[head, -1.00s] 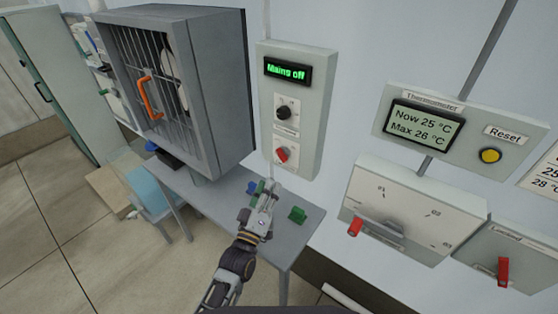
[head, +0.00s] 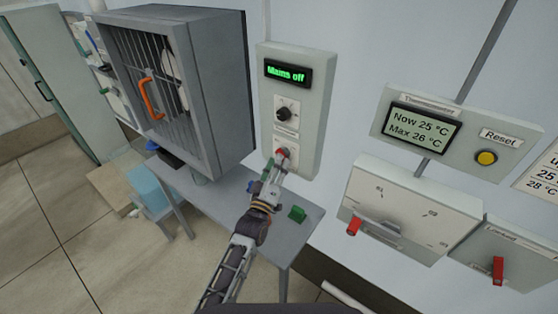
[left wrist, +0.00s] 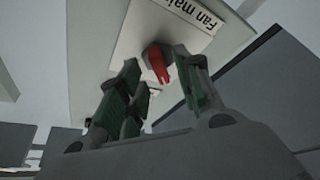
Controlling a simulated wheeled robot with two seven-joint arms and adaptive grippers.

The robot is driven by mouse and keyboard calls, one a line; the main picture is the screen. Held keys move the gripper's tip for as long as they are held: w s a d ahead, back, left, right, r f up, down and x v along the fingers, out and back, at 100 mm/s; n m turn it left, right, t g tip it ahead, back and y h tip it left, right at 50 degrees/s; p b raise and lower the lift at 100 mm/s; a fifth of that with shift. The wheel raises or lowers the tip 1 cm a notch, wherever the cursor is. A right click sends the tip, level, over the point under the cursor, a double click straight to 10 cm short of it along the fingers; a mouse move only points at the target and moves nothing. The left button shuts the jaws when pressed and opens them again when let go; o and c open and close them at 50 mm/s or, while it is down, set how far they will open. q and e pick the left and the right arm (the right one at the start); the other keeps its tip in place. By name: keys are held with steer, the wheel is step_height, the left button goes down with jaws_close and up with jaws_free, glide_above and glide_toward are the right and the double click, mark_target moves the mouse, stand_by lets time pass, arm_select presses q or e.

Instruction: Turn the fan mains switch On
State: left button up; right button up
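The fan mains switch is a red knob (head: 282,153) low on a pale control box (head: 318,100) on the wall. The box's display (head: 288,73) reads "Mains off" in green. In the left wrist view the red knob (left wrist: 157,62) sits on a white plate (left wrist: 165,25) lettered "Fan mai…", the rest cut off. My left gripper (head: 280,163) is right at the knob and partly covers it in the head view. In the left wrist view its green-padded fingers (left wrist: 162,85) are apart, with the knob between and just beyond their tips. Contact cannot be told. My right gripper is out of view.
A black dial (head: 287,112) is above the switch. A grey barred fan housing (head: 205,90) is at left. A small table (head: 225,199) below holds a green block (head: 297,214). Right are a thermometer panel (head: 385,155) and boxes with red levers (head: 353,226).

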arm_select(q)
steer(key=shift+x, duration=0.95)
jaws_close()
